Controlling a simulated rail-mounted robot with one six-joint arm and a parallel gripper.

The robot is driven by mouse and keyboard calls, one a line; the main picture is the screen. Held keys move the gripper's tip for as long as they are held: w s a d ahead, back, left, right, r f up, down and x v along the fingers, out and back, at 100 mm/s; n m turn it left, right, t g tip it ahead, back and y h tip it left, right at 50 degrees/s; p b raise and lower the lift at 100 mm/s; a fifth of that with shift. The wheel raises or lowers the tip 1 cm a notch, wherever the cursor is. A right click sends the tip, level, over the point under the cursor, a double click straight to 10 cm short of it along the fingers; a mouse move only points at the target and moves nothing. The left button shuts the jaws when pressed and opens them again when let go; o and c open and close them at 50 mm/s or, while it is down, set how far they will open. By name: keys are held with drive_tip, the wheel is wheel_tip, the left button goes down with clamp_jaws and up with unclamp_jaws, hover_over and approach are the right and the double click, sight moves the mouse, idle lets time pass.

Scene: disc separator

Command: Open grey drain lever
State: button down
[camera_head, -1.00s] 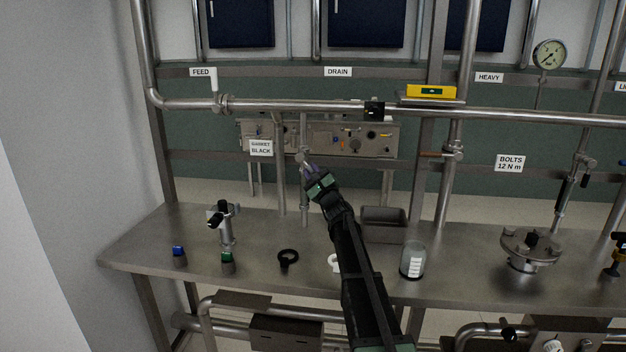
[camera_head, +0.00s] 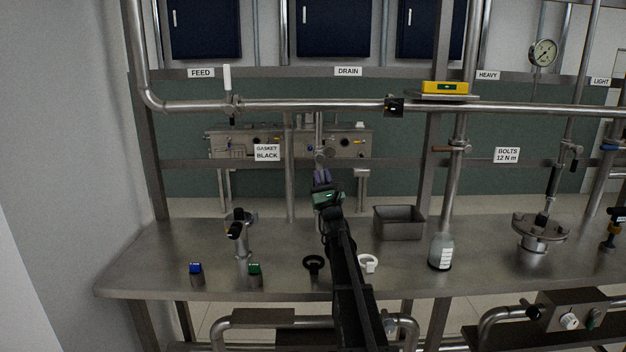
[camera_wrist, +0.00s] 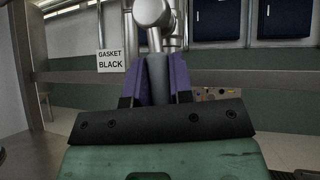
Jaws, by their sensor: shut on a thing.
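The grey drain lever (camera_wrist: 158,78) sits between the purple fingers of my gripper (camera_wrist: 159,85) in the wrist view, and the gripper is shut on it. The lever runs up to the round metal valve body (camera_wrist: 152,12) on a vertical pipe. In the head view my gripper (camera_head: 321,178) is just below the drain valve (camera_head: 319,155), under the DRAIN label (camera_head: 348,71). The fingers hide most of the lever there, so its exact angle to the pipe is hard to tell.
A horizontal pipe (camera_head: 290,105) crosses above, with a white feed lever (camera_head: 227,78) at left. The bench (camera_head: 150,265) holds a black ring (camera_head: 313,264), a white ring (camera_head: 367,263), a grey tray (camera_head: 399,228) and a bottle (camera_head: 440,252). A GASKET BLACK sign (camera_head: 267,152) hangs left of the valve.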

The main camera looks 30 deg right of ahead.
idle(0.3)
drive_tip(key=c, duration=1)
unclamp_jaws()
drive_tip(key=b+v, duration=0.7)
drive_tip(key=v, duration=0.3)
drive_tip(key=shift+s+a+f, duration=0.1)
drive_tip(key=shift+s+f, duration=0.1)
drive_tip(key=shift+s, duration=0.05)
drive_tip(key=shift+c, duration=0.4)
